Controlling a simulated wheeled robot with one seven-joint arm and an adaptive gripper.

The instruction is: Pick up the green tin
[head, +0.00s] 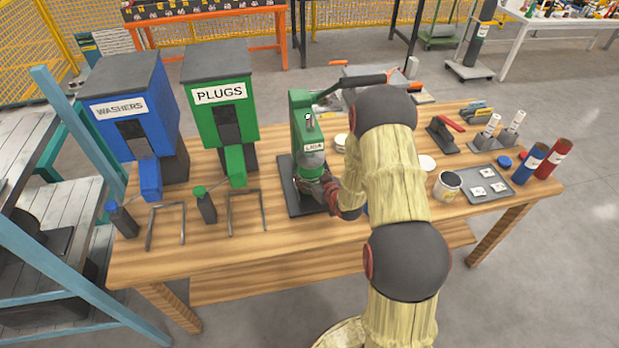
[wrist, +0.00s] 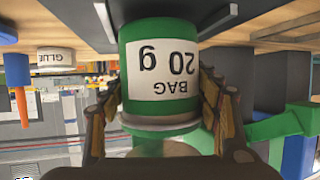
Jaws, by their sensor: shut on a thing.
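The green tin (wrist: 160,75) fills the middle of the wrist view, which shows the scene upside down. It has a white label reading "BAG 20 g" and a pale metal band near one end. My gripper (wrist: 163,115) has a finger on each side of the tin and is shut on it. In the head view my gripper (head: 331,190) is low in front of the green press, over its dark base plate. The tin is hard to tell apart there from the green press parts. I cannot tell whether the tin touches the plate.
The green press (head: 303,125) stands close to my gripper, its black lever above. The blue washers bin (head: 130,105) and green plugs bin (head: 220,95) stand left. An open tin (head: 447,186), grey tray (head: 475,190), and blue and red cylinders stand right.

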